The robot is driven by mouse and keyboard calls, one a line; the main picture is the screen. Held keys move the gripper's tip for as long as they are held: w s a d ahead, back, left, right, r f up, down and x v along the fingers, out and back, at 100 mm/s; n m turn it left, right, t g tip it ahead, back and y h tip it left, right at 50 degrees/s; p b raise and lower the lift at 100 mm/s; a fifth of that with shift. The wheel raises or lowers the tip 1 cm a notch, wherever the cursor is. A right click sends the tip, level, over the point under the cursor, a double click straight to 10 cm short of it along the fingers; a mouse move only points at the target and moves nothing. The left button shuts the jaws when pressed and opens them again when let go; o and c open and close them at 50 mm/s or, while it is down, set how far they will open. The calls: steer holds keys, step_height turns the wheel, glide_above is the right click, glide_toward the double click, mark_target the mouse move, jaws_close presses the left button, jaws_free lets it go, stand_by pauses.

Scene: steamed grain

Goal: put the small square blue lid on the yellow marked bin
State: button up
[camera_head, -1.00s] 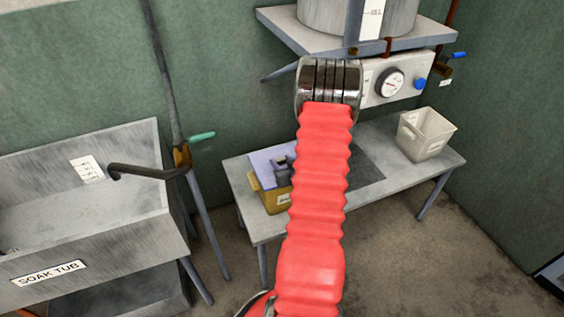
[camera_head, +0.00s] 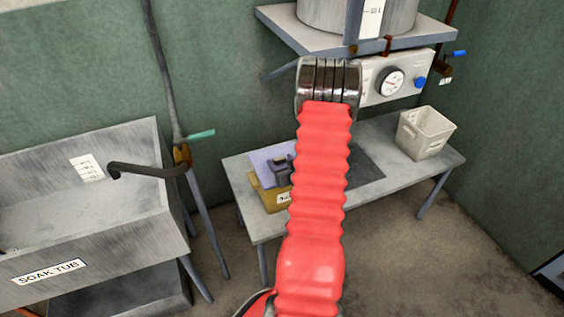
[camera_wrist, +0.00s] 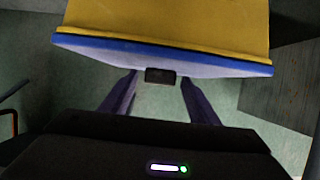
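The blue lid (camera_head: 266,160) lies over the top of the yellow bin (camera_head: 270,196) on the metal table, partly hidden by my red arm. In the wrist view, the lid (camera_wrist: 80,43) has its blue edge along the rim of the yellow bin (camera_wrist: 165,18) and juts slightly past it at one side. My gripper (camera_wrist: 159,78) is at the lid, its two fingers apart on either side of a small dark handle (camera_wrist: 160,76). A gap shows between each finger and the handle. In the head view, my dark gripper (camera_head: 280,171) is above the lid.
A white open bin (camera_head: 424,134) stands on the right of the metal table (camera_head: 385,165). A shelf with a steel vessel (camera_head: 335,15) and a gauge box (camera_head: 392,80) hangs above. The soak tub (camera_head: 90,215) is at the left, with a pipe and green-handled valve beside it.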

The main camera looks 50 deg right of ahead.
steer(key=shift+o, duration=0.5)
steer(key=v, duration=1.3)
steer(key=shift+s, duration=0.4)
steer(key=shift+a+r, duration=0.1)
